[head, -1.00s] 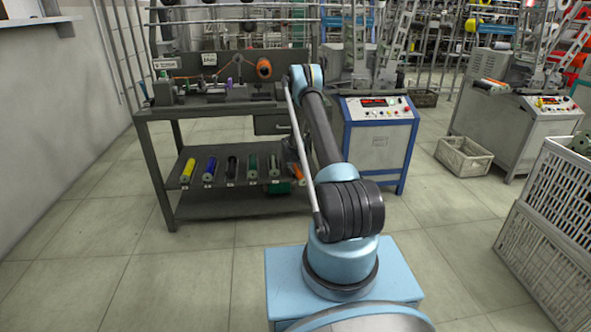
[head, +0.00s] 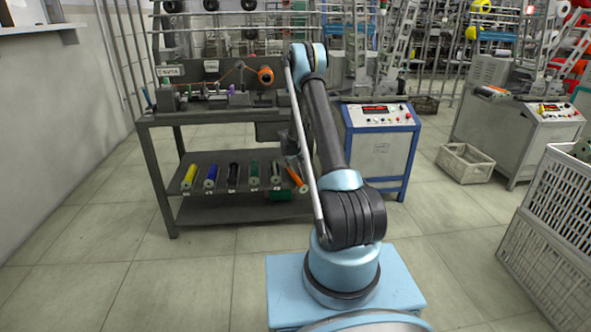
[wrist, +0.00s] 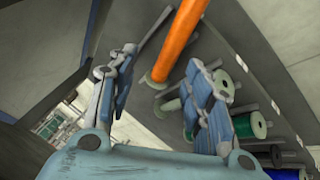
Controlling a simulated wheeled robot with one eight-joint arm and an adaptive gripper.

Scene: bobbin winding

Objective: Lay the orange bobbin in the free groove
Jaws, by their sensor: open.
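The orange bobbin (head: 297,174) is at the right end of the row on the sloping shelf in the head view, partly behind my arm. In the wrist view the orange bobbin (wrist: 182,35) is a long tube running up out of the picture, its lower end beyond my fingertips. My gripper (wrist: 163,60) is open, with its fingers apart and nothing held between them. In the head view my gripper (head: 291,144) is just above the bobbin, partly hidden by my arm. I cannot tell whether the bobbin lies fully in a groove.
Beside it on the shelf (head: 228,158) lie yellow (head: 189,176), blue (head: 210,176), black (head: 232,174) and green (head: 254,173) bobbins. An orange spool (head: 265,75) sits on the bench above. A blue-framed control cabinet (head: 381,145) stands right of the bench.

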